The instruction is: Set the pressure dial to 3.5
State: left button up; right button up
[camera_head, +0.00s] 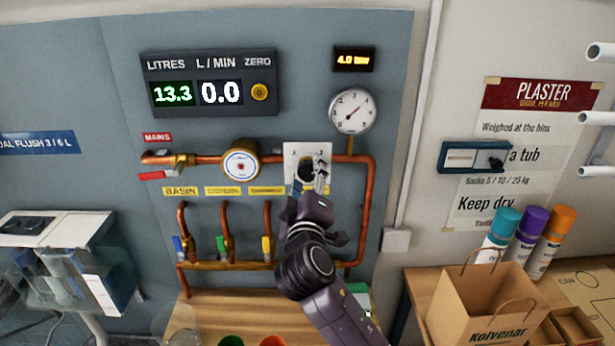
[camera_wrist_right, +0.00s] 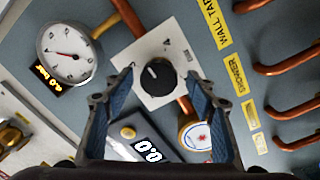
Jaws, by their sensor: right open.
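The pressure dial is a black knob (camera_wrist_right: 157,77) with a pale pointer mark, on a white plate (camera_wrist_right: 135,52) marked with numbers. In the head view the plate (camera_head: 293,153) is on the blue-grey wall panel, and my gripper hides much of the knob. My right gripper (camera_head: 313,180) is open in front of it. In the wrist view its blue-padded fingers (camera_wrist_right: 161,84) are on either side of the knob, with gaps showing; contact is not visible. The amber display (camera_head: 354,59) reads 4.0 bar. My left gripper is not in view.
A round gauge (camera_head: 352,111) hangs right above the plate. Copper pipes (camera_head: 371,200) run around it, with a round white meter (camera_head: 241,165) to its left. A flow display (camera_head: 208,83) reads 13.3 and 0.0. A paper bag (camera_head: 485,305) stands on the right bench.

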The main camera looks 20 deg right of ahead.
jog(key=shift+s, duration=0.15)
jog(key=v, duration=1.1)
jog(key=shift+s+a, duration=0.2)
jog(key=shift+s, duration=0.15)
jog(key=shift+f, duration=0.1)
